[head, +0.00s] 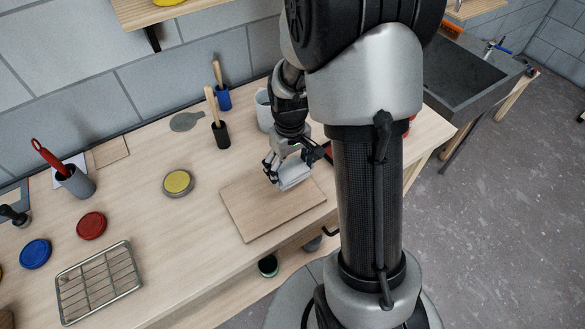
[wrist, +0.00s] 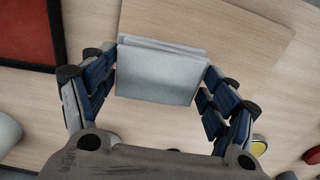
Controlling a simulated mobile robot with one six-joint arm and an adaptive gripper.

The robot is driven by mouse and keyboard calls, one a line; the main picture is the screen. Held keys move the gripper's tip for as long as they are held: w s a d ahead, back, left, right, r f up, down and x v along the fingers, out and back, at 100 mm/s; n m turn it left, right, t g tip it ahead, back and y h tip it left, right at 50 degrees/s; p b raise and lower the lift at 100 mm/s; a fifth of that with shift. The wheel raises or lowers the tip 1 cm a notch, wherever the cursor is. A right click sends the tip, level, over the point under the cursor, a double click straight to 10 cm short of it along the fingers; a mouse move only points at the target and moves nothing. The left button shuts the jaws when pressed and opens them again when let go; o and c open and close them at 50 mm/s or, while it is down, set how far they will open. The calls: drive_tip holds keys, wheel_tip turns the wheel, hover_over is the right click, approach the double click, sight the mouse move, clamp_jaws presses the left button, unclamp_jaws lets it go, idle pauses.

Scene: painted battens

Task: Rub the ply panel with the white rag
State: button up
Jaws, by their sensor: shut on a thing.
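The ply panel (head: 262,211) is a thin tan board lying flat near the front edge of the workbench. It also shows in the wrist view (wrist: 240,30), behind the rag. My gripper (head: 284,172) is over the panel's back right part, pointing down. It is shut on the white rag (head: 295,175), a folded pale cloth. In the wrist view the rag (wrist: 158,75) sits between the two blue-padded fingers (wrist: 160,85). I cannot tell whether the rag touches the panel.
A wire rack (head: 100,283), red lid (head: 91,225), blue lid (head: 35,254) and yellow tin (head: 178,183) lie on the left. Brushes in a black holder (head: 220,134) and a blue holder (head: 223,97) stand behind. A red-faced, dark-framed thing (wrist: 25,30) is beside the panel.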

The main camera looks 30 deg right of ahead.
drive_tip(key=shift+r+p, duration=1)
drive_tip(key=shift+r, duration=0.55)
